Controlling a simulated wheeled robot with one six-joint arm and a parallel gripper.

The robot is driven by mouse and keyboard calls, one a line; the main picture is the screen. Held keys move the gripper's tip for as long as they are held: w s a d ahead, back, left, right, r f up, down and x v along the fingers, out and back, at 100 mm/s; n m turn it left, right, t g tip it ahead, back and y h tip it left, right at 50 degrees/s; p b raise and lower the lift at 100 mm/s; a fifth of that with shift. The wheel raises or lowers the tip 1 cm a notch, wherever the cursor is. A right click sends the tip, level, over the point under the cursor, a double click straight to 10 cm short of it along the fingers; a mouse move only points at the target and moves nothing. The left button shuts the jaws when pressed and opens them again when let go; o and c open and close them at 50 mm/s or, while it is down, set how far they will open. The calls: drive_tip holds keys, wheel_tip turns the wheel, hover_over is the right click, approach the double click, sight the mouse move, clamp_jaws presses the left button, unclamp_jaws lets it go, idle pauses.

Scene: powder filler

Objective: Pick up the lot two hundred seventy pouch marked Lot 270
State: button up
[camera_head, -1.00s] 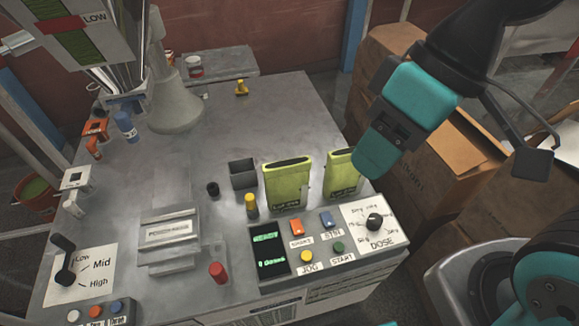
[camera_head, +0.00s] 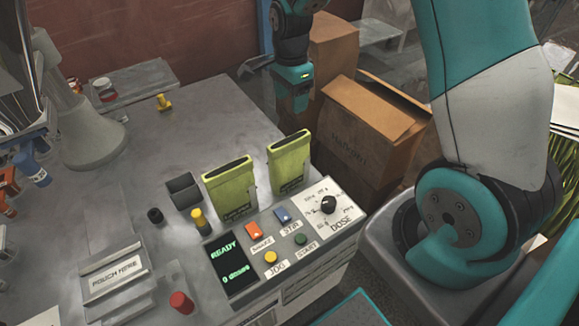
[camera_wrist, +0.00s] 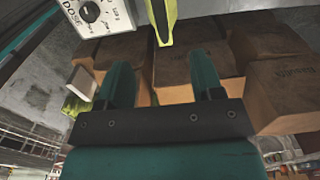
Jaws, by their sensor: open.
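Two yellow-green pouches stand upright on the grey worktop, just behind the control panel. The left pouch (camera_head: 230,187) and the right pouch (camera_head: 289,163) are a small gap apart; the print low on their fronts is too small to read, so I cannot tell which is Lot 270. My gripper (camera_head: 294,98) is beyond the right pouch, apart from it. In the wrist view my gripper (camera_wrist: 162,80) is open and empty, its two fingers apart. One yellow-green pouch (camera_wrist: 164,22) shows at the top there, ahead of the gap between the fingers.
The panel with the dose dial (camera_head: 329,205) and buttons lies in front of the pouches. A grey open box (camera_head: 184,190) and a yellow-topped post (camera_head: 199,220) stand left of them. Cardboard boxes (camera_head: 370,125) sit beyond the worktop's right edge.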

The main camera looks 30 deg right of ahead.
sight(289, 139)
drive_tip(key=f, duration=0.7)
drive_tip(key=f+p, duration=0.1)
drive_tip(key=f, duration=0.6)
drive_tip(key=shift+a+f, duration=0.2)
drive_tip(key=shift+f, duration=0.15)
drive_tip(key=shift+f, duration=0.25)
drive_tip(key=shift+c, duration=0.2)
drive_tip(key=c, duration=1.1)
